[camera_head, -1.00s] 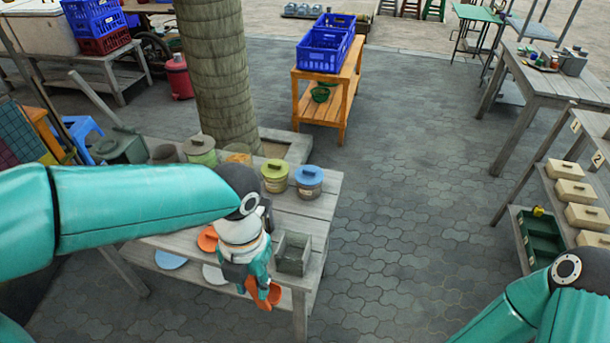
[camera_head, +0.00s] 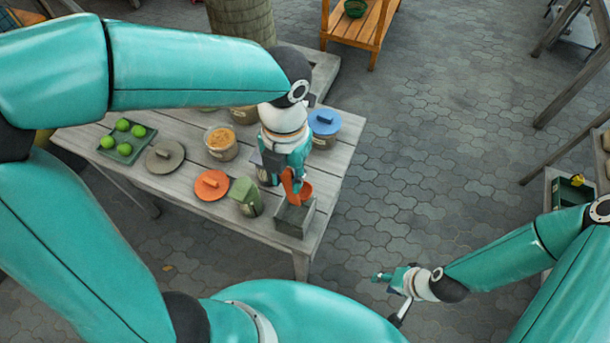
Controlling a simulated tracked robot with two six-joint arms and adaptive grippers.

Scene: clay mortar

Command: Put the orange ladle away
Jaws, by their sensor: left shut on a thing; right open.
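The orange ladle (camera_head: 289,181) is in my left gripper (camera_head: 289,168), which is shut on it over the front right of the wooden table (camera_head: 190,190). The ladle hangs down, and its lower part overlaps the opening of an open grey box (camera_head: 294,222) at the table's front right corner. I cannot tell whether the ladle touches the box or is inside it. My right gripper (camera_head: 384,278) is open and empty, over the paving to the right of the table.
On the table are a blue-lidded jar (camera_head: 324,123), an open jar (camera_head: 221,141), an orange lid (camera_head: 212,184), a grey lid (camera_head: 165,155), a green container (camera_head: 246,194) and a tray (camera_head: 126,153) of green balls.

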